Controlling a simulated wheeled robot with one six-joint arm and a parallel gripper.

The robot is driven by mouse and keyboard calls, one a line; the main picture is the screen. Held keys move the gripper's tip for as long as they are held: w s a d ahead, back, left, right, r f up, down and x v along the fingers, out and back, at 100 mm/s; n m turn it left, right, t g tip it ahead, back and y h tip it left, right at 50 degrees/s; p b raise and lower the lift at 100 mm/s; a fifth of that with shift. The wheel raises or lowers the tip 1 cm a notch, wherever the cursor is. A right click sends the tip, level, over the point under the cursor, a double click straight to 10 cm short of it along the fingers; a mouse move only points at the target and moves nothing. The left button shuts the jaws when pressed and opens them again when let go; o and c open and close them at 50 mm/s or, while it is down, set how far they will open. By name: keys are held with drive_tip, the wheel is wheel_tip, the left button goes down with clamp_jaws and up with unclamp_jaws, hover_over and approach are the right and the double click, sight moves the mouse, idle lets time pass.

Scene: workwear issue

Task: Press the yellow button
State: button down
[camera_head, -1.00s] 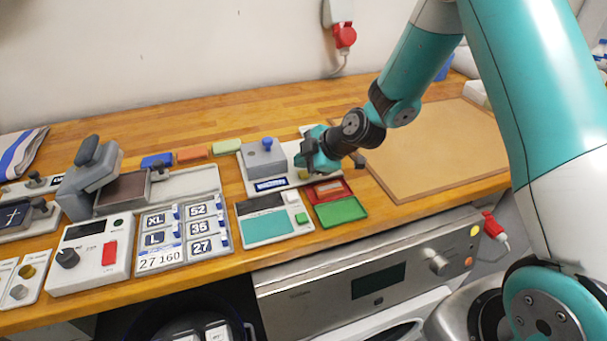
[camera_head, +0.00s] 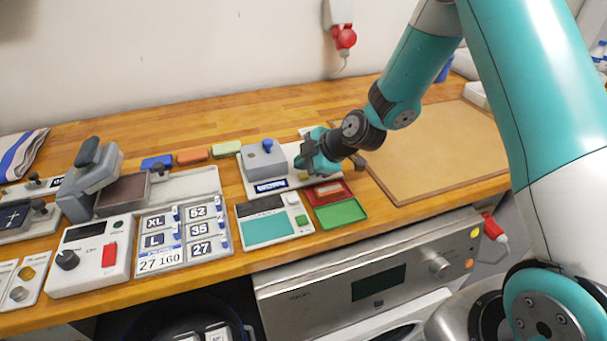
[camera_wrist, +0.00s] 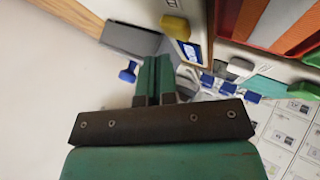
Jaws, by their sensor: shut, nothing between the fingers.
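A small yellow button (camera_head: 303,175) shows just below my gripper on a pale device (camera_head: 240,167) with a grey block and a blue label. The same button looks like a yellow block at the top of the wrist view (camera_wrist: 175,27), beyond the fingertips. My gripper (camera_head: 304,160) is above the device's right part, beside the grey block (camera_head: 263,160). Its fingers are together and empty in the wrist view (camera_wrist: 153,80). I cannot tell the exact gap to the button. Another yellow round spot (camera_head: 474,231) is on the steel front panel.
A blue knob (camera_head: 267,145) stands on the grey block. Red (camera_head: 328,191) and green (camera_head: 340,212) trays lie in front of the gripper. A teal-screened device (camera_head: 268,229) is at their left. A brown board (camera_head: 430,155) lies flat to the right.

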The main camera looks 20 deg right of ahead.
sight(303, 177)
drive_tip(key=shift+f, duration=0.1)
idle(0.7)
drive_tip(key=shift+f+b, duration=0.35)
drive_tip(key=shift+b, duration=0.35)
drive_tip(key=shift+f+b, duration=0.45)
drive_tip(key=shift+b, duration=0.15)
idle(0.4)
drive_tip(key=shift+r, duration=0.1)
drive_tip(key=shift+r+p, duration=0.4)
drive_tip(key=shift+r, duration=0.4)
drive_tip(key=shift+r+p, duration=1.35)
drive_tip(key=shift+r, duration=1.2)
